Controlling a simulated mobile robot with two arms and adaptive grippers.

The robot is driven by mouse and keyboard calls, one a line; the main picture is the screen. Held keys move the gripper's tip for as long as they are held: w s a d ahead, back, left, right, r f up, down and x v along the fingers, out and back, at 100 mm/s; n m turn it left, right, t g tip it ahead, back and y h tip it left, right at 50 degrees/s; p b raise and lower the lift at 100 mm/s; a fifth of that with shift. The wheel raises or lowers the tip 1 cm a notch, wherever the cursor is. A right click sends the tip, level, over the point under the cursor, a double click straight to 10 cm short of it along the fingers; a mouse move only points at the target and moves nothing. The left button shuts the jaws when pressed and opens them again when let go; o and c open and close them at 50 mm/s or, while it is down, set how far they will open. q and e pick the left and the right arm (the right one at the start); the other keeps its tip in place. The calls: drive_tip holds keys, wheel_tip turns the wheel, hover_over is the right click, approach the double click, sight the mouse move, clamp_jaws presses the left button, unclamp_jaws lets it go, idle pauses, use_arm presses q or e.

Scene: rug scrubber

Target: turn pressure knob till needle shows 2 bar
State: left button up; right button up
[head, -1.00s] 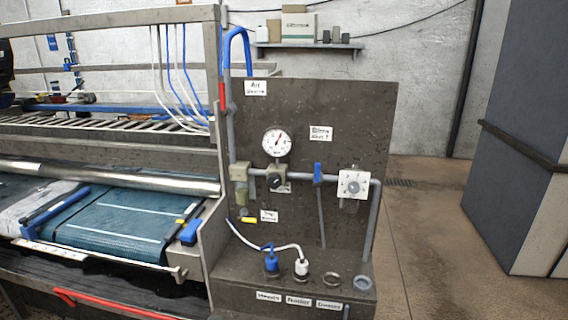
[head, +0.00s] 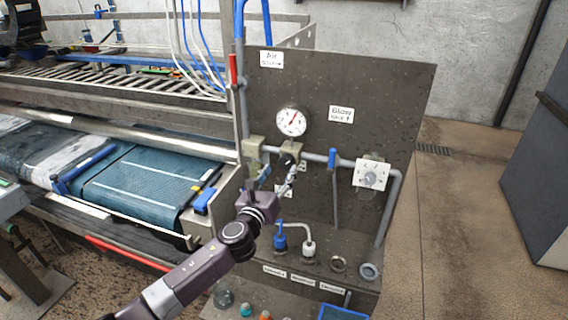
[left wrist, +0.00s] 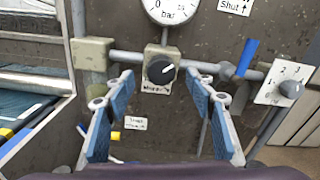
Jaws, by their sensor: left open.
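The black pressure knob (head: 287,160) sits on a beige regulator block on the dark panel. In the left wrist view the knob (left wrist: 161,71) shows a white pointer mark aimed up and right. The round white gauge (head: 291,121) is above it, its red needle pointing up and slightly right; the numbers are too small to read. The wrist view cuts off the gauge (left wrist: 172,8), leaving "0" and "bar" visible. My left gripper (head: 276,181) is open in front of the panel. Its blue-padded fingers (left wrist: 160,95) stand on both sides of the knob, apart from it.
A grey pipe runs across the panel, with a blue valve lever (head: 332,158) and a white dial box (head: 371,174) to the right. Blue and white hose fittings (head: 280,241) stand on the ledge below. The conveyor (head: 150,185) is at the left; open floor lies at the right.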

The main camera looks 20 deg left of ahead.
sight(285, 164)
use_arm(q)
drive_tip(key=w, duration=0.3)
drive_tip(key=shift+w+d+f, duration=0.15)
drive_tip(key=shift+w+d, duration=0.05)
drive_tip(key=shift+w, duration=0.45)
use_arm(e)
drive_tip(key=shift+w+d+r, duration=0.2)
drive_tip(key=shift+w+d, duration=0.35)
drive_tip(key=shift+w, duration=0.25)
use_arm(q)
drive_tip(key=shift+c, duration=0.6)
drive_tip(key=c, duration=1)
use_arm(e)
drive_tip(key=shift+s, duration=0.2)
